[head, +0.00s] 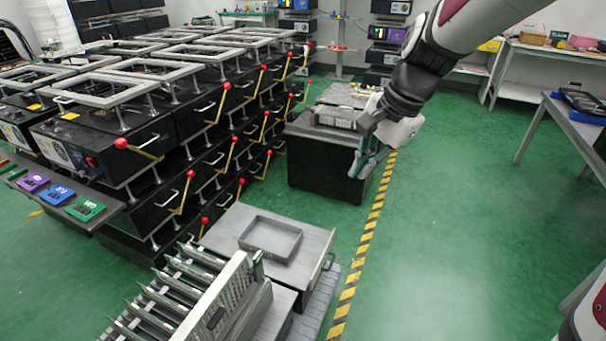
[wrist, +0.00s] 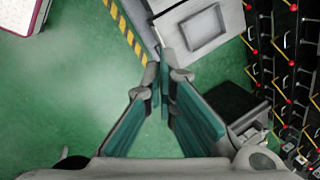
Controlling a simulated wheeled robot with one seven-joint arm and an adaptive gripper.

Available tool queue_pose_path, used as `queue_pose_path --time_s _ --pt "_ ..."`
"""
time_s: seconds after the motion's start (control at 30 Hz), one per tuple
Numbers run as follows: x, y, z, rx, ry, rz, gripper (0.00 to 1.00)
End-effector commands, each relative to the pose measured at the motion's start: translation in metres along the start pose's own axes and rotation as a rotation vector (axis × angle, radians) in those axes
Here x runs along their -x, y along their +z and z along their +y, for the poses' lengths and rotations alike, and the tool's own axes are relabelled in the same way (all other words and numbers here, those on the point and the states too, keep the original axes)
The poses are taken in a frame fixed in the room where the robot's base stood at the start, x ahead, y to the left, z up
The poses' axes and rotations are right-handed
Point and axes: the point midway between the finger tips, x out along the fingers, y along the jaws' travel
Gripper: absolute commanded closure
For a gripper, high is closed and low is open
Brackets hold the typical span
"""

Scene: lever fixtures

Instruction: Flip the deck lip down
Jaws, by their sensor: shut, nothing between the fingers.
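A grey deck (head: 222,233) with a shallow square tray (head: 271,239) on it stands low in the foreground of the head view. A slanted, perforated grey plate (head: 222,297) stands along its near side, but I cannot tell whether this is the lip. A thin handle (head: 326,263) shows at the deck's right edge. My gripper (head: 358,170) is in the air beyond the deck, apart from it, and shut with nothing held. In the wrist view, my gripper (wrist: 164,80) has its teal fingers together, with the deck (wrist: 229,14) and tray (wrist: 205,31) beyond the tips.
Stacked black units (head: 190,115) with red-knobbed levers fill the left. A black box (head: 325,165) stands behind my gripper. Yellow-black floor tape (head: 361,245) runs right of the deck, with open green floor (head: 455,220) beyond. A table (head: 574,125) stands at the far right.

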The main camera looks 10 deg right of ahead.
Motion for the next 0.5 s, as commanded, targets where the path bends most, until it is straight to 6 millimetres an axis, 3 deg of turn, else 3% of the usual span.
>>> queue_pose_path --time_s 0.03,0.27,0.5 --pt "-0.026 -0.013 -0.006 -0.056 0.009 -0.008 1.0" --pt "-0.113 -0.063 -0.031 -0.328 0.031 -0.019 1.0" --pt "-0.216 -0.114 -0.042 -0.599 0.062 -0.006 1.0"
